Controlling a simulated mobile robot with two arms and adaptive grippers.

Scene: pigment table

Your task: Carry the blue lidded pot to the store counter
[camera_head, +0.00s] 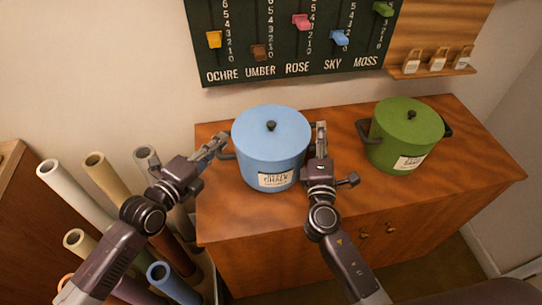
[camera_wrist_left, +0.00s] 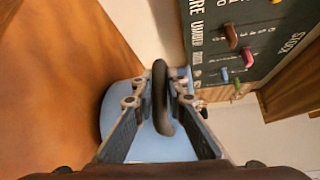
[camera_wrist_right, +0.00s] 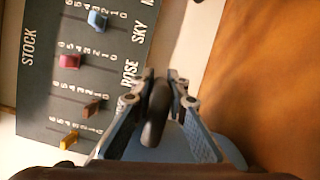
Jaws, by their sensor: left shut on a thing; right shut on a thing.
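The blue lidded pot (camera_head: 271,150) is upright over the left part of a wooden counter (camera_head: 350,205), with a dark lid knob and a pale label on its front. I cannot tell whether its base touches the top. My left gripper (camera_head: 217,145) is shut on the pot's left handle, and the dark handle (camera_wrist_left: 161,98) shows between its fingers in the left wrist view. My right gripper (camera_head: 320,138) is shut on the right handle, and that handle (camera_wrist_right: 156,112) shows between its fingers in the right wrist view.
A green lidded pot (camera_head: 406,136) stands on the counter to the right. A dark slider board (camera_head: 290,82) hangs on the wall behind, beside a small shelf (camera_head: 432,70) with tags. Several rolled tubes (camera_head: 90,205) stand left of the counter. The counter's front right is clear.

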